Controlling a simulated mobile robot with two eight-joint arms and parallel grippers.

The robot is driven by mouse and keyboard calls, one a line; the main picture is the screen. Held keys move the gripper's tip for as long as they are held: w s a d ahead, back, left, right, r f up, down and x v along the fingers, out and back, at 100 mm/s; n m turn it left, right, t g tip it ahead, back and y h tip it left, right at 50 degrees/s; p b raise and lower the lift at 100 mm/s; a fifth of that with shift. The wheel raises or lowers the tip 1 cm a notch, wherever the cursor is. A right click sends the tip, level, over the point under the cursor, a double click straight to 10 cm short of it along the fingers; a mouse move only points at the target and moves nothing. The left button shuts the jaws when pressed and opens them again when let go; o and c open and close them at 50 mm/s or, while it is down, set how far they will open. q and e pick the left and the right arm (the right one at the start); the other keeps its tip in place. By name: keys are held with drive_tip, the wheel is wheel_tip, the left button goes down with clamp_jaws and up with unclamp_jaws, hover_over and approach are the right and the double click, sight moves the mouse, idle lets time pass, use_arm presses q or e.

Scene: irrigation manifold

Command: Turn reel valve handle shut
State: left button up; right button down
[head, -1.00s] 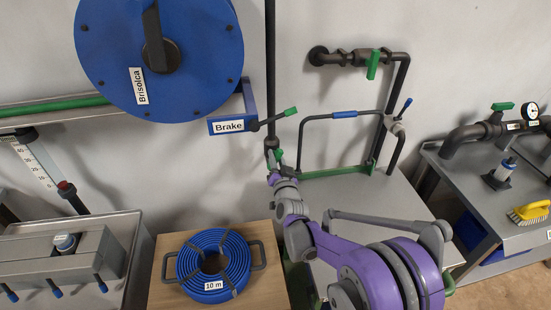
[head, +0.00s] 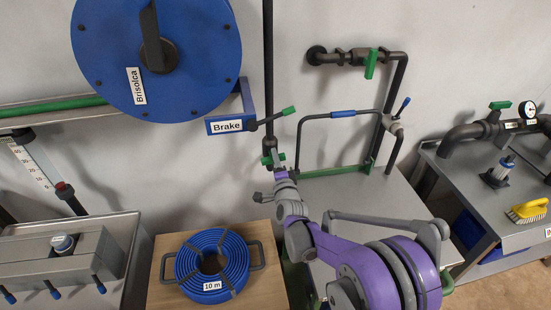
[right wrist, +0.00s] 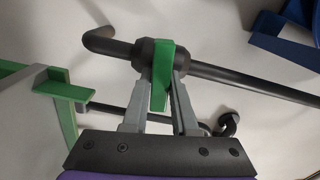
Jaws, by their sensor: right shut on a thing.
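The reel valve handle is a green lever (right wrist: 163,62) on a dark valve body (right wrist: 146,56). In the right wrist view the lever lies across the line of the dark pipe (right wrist: 245,80). My right gripper (right wrist: 160,92) is shut on the lever, one grey finger on each side of it. In the head view my right gripper (head: 277,165) is at the valve low on the vertical pipe (head: 268,75); the lever is small and partly hidden there. The blue reel (head: 195,60) hangs on the wall at upper left. My left gripper is out of view.
The brake lever (head: 273,118) with a green tip sticks out just above my right gripper. A blue hose coil (head: 238,265) lies on a wooden board below. A green-barred pipe frame (head: 335,172) stands close on the right.

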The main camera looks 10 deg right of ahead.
drive_tip(key=shift+f+m, duration=0.1)
drive_tip(key=shift+m, duration=1.1)
drive_tip(key=c, duration=0.7)
unclamp_jaws()
drive_tip(key=s, duration=1.1)
